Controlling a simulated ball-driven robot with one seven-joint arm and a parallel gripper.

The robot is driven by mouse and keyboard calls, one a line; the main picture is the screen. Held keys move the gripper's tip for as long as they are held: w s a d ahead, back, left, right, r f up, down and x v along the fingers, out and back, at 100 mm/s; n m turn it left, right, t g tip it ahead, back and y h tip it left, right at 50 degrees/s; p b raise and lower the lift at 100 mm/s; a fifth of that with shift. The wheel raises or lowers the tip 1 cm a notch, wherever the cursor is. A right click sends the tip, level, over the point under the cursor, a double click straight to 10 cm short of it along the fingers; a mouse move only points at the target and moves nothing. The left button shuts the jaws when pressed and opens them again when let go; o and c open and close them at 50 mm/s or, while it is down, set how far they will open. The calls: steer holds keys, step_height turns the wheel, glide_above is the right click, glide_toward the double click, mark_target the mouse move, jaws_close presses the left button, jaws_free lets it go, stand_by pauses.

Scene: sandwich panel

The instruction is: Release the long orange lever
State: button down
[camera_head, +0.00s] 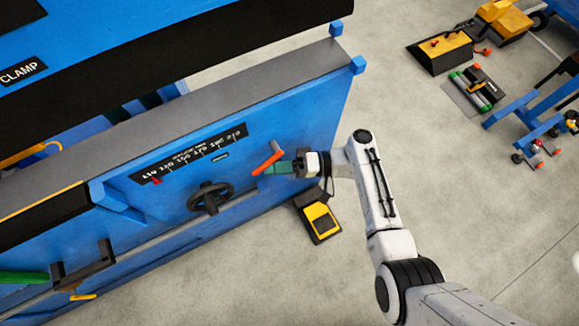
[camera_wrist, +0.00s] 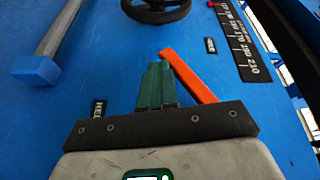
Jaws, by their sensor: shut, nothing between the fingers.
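The long orange lever (camera_head: 268,162) is on the blue machine's front panel, right of the black handwheel (camera_head: 210,198). In the wrist view the lever (camera_wrist: 190,76) runs diagonally from upper left to lower right, just right of my gripper's fingers. My gripper (camera_head: 270,169) is at the lever in the head view, its green fingers beside or just under it. In the wrist view my gripper (camera_wrist: 157,66) is shut with its fingers together and nothing between them. The lever's lower right end is hidden behind the dark gripper body. I cannot tell whether fingers and lever touch.
A black scale strip (camera_head: 190,155) with a red pointer is on the panel above the handwheel. A black and yellow pedal box (camera_head: 318,217) stands on the floor below my gripper. Blue stands (camera_head: 535,125) and a yellow-black unit (camera_head: 440,50) are at the right. Floor between is clear.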

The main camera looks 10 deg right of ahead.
mark_target(261, 170)
steer(key=shift+s+a+r+m+y+b, duration=0.2)
steer(key=shift+a+r+y+b, duration=0.05)
steer(key=shift+a+r+y, duration=0.25)
steer(key=shift+s+a+r+m+y+b, duration=0.2)
steer(key=shift+a+r+y, duration=0.15)
steer(key=shift+a, duration=0.25)
stand_by(0.4)
steer(key=s+d+f+b, duration=0.1)
steer(key=d+f+b, duration=0.5)
steer(key=d+f, duration=0.2)
steer(key=shift+d+f, duration=0.3)
steer(key=shift+d, duration=0.05)
stand_by(0.6)
